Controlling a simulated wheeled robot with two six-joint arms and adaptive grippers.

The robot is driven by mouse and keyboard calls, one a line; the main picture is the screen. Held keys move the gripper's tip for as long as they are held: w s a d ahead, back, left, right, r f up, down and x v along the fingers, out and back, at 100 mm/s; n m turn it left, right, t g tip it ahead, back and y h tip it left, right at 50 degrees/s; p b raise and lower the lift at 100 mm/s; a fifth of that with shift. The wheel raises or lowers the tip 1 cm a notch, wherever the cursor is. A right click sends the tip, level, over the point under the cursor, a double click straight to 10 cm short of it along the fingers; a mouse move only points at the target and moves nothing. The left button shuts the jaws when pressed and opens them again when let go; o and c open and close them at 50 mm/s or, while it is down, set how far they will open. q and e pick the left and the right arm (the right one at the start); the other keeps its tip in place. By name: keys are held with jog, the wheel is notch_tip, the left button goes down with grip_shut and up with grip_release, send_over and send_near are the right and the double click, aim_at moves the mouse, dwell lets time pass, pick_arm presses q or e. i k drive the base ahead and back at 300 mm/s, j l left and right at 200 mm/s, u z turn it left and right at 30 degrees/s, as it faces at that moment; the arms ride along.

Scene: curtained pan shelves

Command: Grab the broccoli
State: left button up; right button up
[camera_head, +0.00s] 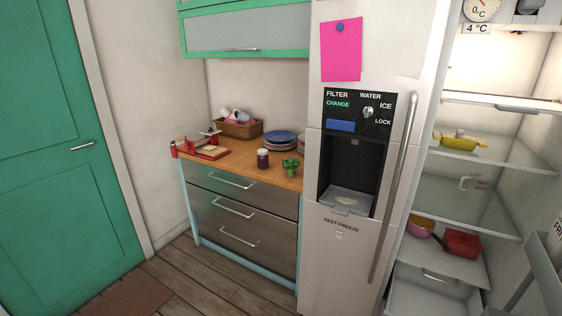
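The broccoli (290,167) is a small green floret. It stands on the wooden countertop (262,176), near the counter's right end and close to the side of the fridge. A dark jar with a light lid (262,158) stands just left of it. Blue plates lie behind it. Neither of my grippers shows in the head view, so I cannot see whether they are open or shut.
Blue plates (281,137), a basket (239,128) and a red-framed board (207,152) share the counter. The fridge (340,255) stands right of it, with its shelved right compartment open. Drawers (238,184) are shut below.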

aim_at(290, 164)
jog(key=i+j+z, duration=0.35)
jog(key=i+j, duration=1.45)
